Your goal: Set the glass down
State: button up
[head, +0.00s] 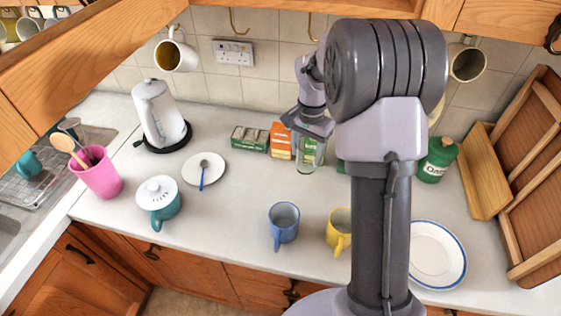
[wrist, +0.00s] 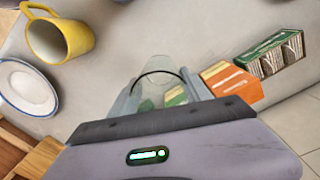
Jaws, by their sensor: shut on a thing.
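A clear glass (head: 307,158) is upright at the back of the worktop, in front of the tea boxes. My gripper (head: 308,128) is shut on the glass from above, near its upper part.
An orange box (head: 280,140) and a green box (head: 249,139) stand close behind and left of the glass. A blue mug (head: 284,222), a yellow mug (head: 339,229) and a rimmed plate (head: 438,255) are nearer the front. A saucer with a spoon (head: 204,170) lies left.

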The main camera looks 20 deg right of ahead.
jog(key=f, duration=0.2)
jog(key=f+b, duration=0.1)
jog(key=f, duration=0.2)
jog(key=f+b, duration=0.1)
jog(key=f, duration=0.2)
jog(key=shift+s+f, duration=0.1)
jog(key=shift+s, duration=0.15)
jog(key=shift+f, duration=0.2)
jog(key=o, duration=1.6)
